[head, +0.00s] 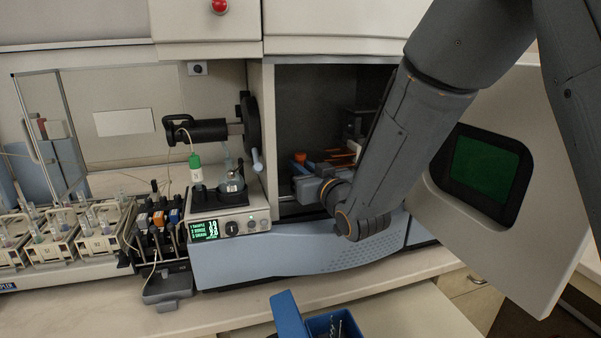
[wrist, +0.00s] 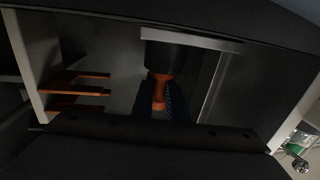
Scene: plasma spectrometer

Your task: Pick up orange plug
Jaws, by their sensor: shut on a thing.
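The orange plug (wrist: 158,88) shows in the middle of the wrist view, spool-shaped, against the end of a black cylinder (wrist: 168,57). My gripper (wrist: 163,106) is shut on the plug, its dark fingers at the plug's near part. In the head view my arm reaches into the open chamber of the spectrometer, and my wrist hides much of the inside. A small orange piece (head: 299,157) shows there at the chamber's left; I cannot tell for sure whether it is the plug. The finger contact is too dark to see in detail.
Flat orange strips (wrist: 78,90) stick out at the left of the wrist view, close to my gripper. The chamber's side walls are near. The open door (head: 505,215) stands at the right. A pump unit (head: 228,212) and a blue bin (head: 335,325) are outside.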

